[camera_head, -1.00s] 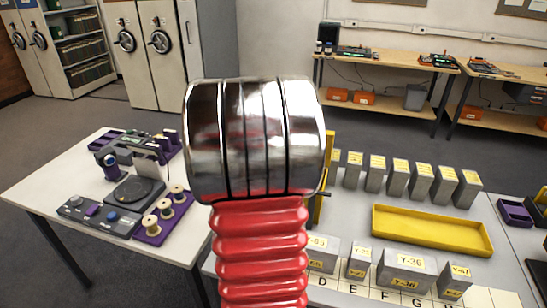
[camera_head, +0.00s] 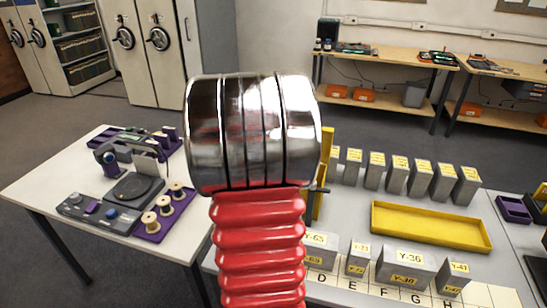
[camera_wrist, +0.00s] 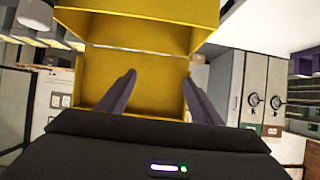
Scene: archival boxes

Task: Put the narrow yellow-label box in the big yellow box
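Grey boxes with yellow labels stand on the right table in the head view. In the front row are a narrow Y-23 box (camera_head: 358,258), a wide Y-36 box (camera_head: 405,268), a narrow Y-47 box (camera_head: 453,279) and a partly hidden Y-63 box (camera_head: 322,250). Several narrow boxes (camera_head: 398,176) stand in the back row. A tall yellow box (camera_head: 326,170) is mostly hidden behind my arm. In the wrist view a big yellow box (camera_wrist: 140,25) fills the upper middle. My gripper (camera_wrist: 160,85) is open, its dark fingers apart before the yellow surface, with nothing visible between them.
A shallow yellow tray (camera_head: 432,227) lies between the box rows. A lettered strip (camera_head: 380,291) runs along the front. The left table (camera_head: 60,205) holds a device and spools (camera_head: 163,215). Purple bins (camera_head: 514,209) sit at the far right.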

